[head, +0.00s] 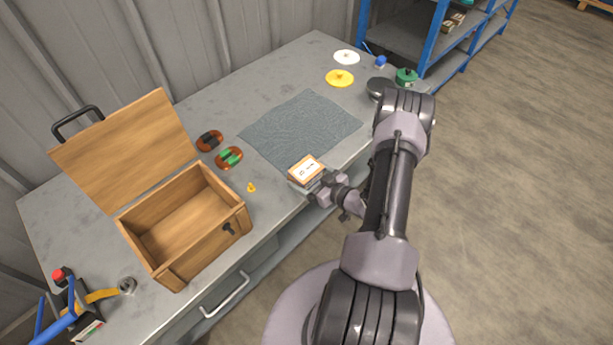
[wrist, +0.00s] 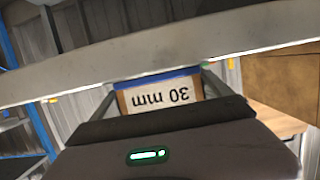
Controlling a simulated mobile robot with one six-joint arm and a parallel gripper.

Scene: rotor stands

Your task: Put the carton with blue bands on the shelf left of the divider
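The carton (head: 305,168) is a small tan box with a white label, near the front edge of the workbench. In the wrist view the carton (wrist: 160,96) shows a blue band along its upper edge and an upside-down "30 mm" label. My gripper (head: 308,184) has one finger along each side of it and appears shut on it. The wrist view shows my gripper (wrist: 160,92) with the fingers flanking the carton. A blue-framed shelf rack (head: 402,38) stands at the back right; I cannot make out a divider on it.
The grey workbench (head: 268,78) bears an open wooden box (head: 205,225), a grey mat (head: 300,128), reddish-brown oval trays (head: 229,158), and white and yellow discs (head: 340,78). A green object (head: 406,76) is near the far right corner. Open floor (head: 530,170) lies to the right.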

